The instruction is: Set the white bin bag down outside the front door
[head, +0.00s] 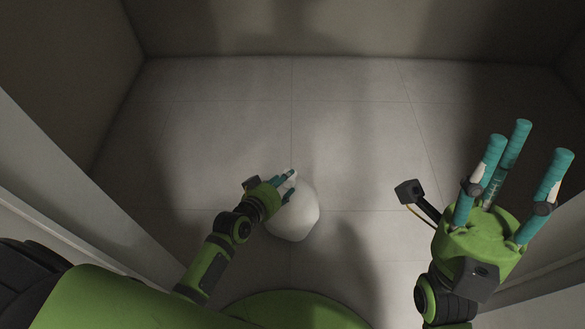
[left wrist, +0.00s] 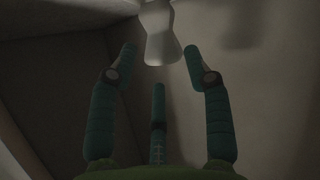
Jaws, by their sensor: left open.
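The white bin bag (head: 295,215) is a rounded white lump over the tiled floor, just in front of my base; it appears to rest on the tiles. My left gripper (head: 286,180) is at the bag's upper left side in the head view and overlaps it. In the left wrist view, the fingers of my left gripper (left wrist: 162,65) are spread, with a pale, narrow-waisted shape, likely the bag's neck (left wrist: 160,42), beyond and between the fingertips. Whether any finger touches it I cannot tell. My right gripper (head: 527,148) is raised at the right, fingers apart and empty.
Pale door-frame edges stand at the left (head: 75,170) and right (head: 550,235). Beyond lies a dim tiled floor (head: 230,125), bare and shadowed, closed in by a back wall (head: 330,28) and side walls. There is free floor behind and beside the bag.

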